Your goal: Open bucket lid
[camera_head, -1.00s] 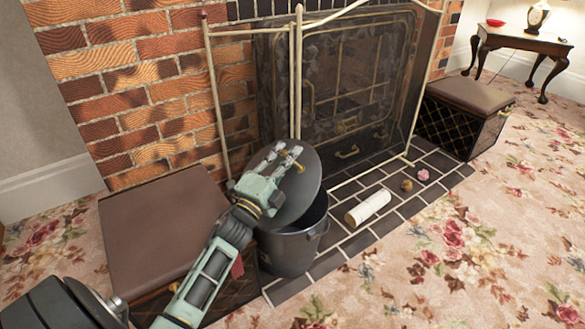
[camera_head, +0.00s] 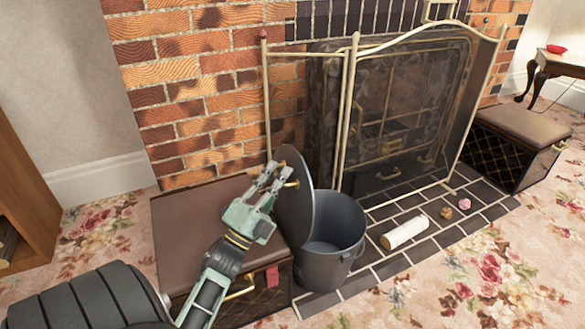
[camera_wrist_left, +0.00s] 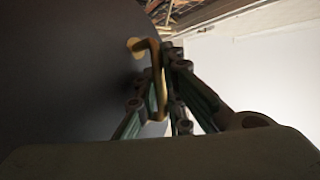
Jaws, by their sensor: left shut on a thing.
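A dark grey metal bucket (camera_head: 322,262) stands upright on the dark hearth tiles. Its round lid (camera_head: 294,205) is tilted up nearly vertical at the bucket's left side, and the bucket's inside shows. My left gripper (camera_head: 281,180) is at the lid's outer face, shut on the brass lid handle (camera_head: 292,184). In the left wrist view the brass handle (camera_wrist_left: 158,75) lies between the fingers, with the dark lid (camera_wrist_left: 70,70) to the left. My right gripper is not in view.
A brown-topped box seat (camera_head: 190,230) is left of the bucket, under my left arm. A fireplace screen (camera_head: 355,110) stands behind. Flowered carpet (camera_head: 480,285) is open in front.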

